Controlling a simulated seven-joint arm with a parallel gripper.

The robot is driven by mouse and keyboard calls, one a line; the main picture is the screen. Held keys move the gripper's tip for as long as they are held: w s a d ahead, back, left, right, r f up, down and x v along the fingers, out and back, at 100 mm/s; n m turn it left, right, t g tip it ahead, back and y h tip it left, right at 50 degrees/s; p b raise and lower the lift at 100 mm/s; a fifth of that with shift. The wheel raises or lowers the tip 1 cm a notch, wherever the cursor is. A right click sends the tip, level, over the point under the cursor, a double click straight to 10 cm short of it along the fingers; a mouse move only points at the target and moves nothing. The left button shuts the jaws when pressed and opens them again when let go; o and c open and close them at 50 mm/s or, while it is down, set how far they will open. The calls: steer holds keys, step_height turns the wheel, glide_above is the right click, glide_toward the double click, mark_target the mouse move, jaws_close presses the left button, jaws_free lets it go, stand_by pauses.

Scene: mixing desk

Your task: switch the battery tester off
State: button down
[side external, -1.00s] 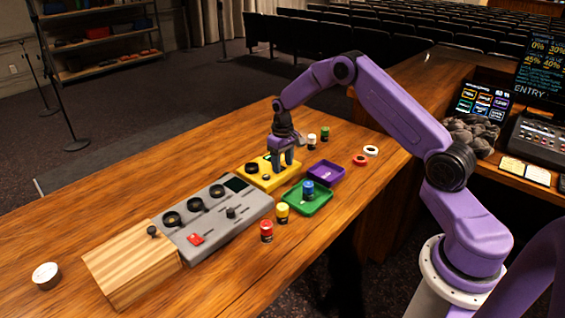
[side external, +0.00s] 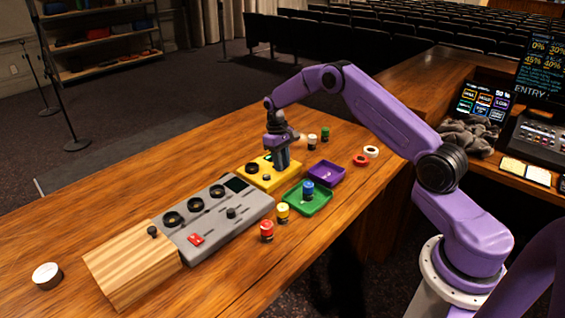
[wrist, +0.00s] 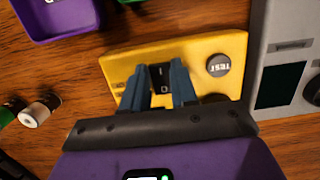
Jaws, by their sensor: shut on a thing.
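The battery tester is a yellow box (side external: 258,178) near the middle of the table. The wrist view shows its yellow face (wrist: 205,48), with a round button marked TEST (wrist: 218,65). A black rocker switch (wrist: 160,77) with I and O marks lies between my fingers. My gripper (side external: 281,167) points down over the tester's far right part. In the wrist view my gripper (wrist: 160,72) has a finger on each side of the switch, shut on it. The fingers hide parts of the tester's face, and the exact contact is hard to see.
A grey panel (side external: 205,225) with dials stands left of the tester. A purple tray (side external: 337,180) and a green tray (side external: 322,208) holding a blue cylinder (side external: 308,188) sit to the right. Yellow (side external: 282,211) and red (side external: 267,231) cylinders stand in front.

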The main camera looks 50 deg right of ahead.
steer(key=shift+w+g, duration=0.25)
steer(key=shift+g, duration=0.25)
steer(key=c, duration=0.9)
jaws_free()
steer(key=shift+r, duration=0.15)
steer(key=v, duration=1.2)
